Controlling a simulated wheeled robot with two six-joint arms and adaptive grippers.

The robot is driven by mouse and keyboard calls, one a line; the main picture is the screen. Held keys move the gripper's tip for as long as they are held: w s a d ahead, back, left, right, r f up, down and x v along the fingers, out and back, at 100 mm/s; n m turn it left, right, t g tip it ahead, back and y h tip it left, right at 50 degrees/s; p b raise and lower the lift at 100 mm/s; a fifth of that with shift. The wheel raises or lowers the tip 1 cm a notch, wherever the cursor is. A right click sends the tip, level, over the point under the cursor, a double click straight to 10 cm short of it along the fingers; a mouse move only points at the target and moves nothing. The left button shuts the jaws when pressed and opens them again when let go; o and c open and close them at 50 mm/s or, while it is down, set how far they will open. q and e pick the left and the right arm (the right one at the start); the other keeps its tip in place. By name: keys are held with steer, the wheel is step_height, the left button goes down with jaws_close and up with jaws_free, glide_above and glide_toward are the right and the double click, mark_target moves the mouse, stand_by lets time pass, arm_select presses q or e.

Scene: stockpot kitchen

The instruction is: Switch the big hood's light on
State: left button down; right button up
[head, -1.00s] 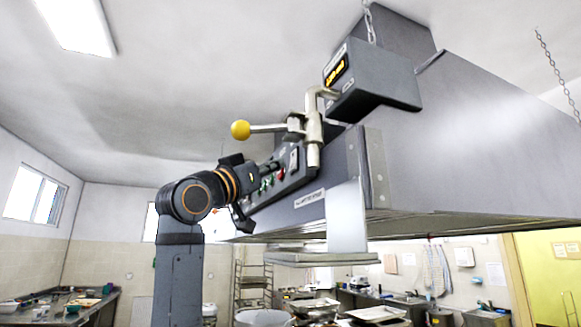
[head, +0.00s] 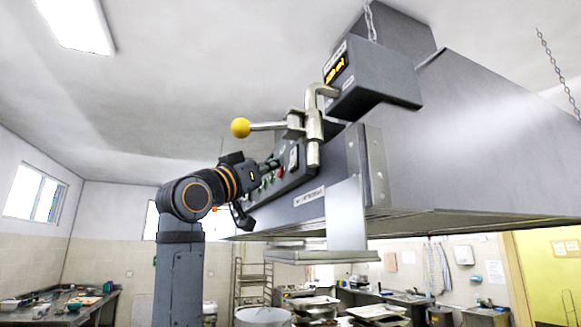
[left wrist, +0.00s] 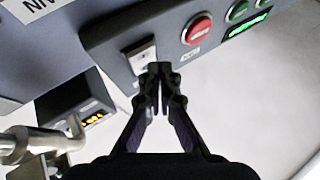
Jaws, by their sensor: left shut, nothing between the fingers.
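The big grey hood (head: 480,140) hangs from chains and fills the right of the head view. Its sloping control panel (head: 300,178) carries a pale rocker switch (head: 293,158), a red button (head: 280,172) and green buttons. In the left wrist view the pale switch (left wrist: 138,54) sits just beyond my fingertips, beside the red button (left wrist: 197,28). My left gripper (head: 272,164) is shut and empty, its tips (left wrist: 160,70) at the lower edge of the switch. Whether they touch it I cannot tell. The hood's lamp is not visible. My right gripper is not in view.
A pipe with a valve lever and yellow knob (head: 240,128) juts out just above my left gripper. A grey box with an amber display (head: 375,82) hangs above it. A metal bracket (head: 346,215) stands right of the panel. Open air lies left of my arm.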

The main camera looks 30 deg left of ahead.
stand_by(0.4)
arm_select(q)
steer(key=shift+w+d, duration=0.3)
steer(key=shift+w+d, duration=0.25)
steer(key=shift+w, duration=0.05)
stand_by(0.8)
steer(key=shift+s+a, duration=0.1)
steer(key=shift+s+a, duration=0.5)
steer(key=shift+s, duration=0.1)
steer(key=s+a, duration=0.1)
steer(key=s, duration=0.1)
steer(key=s+a, duration=0.1)
steer(key=a, duration=0.1)
steer(key=shift+s+a+r, duration=0.1)
steer(key=shift+s+r, duration=0.25)
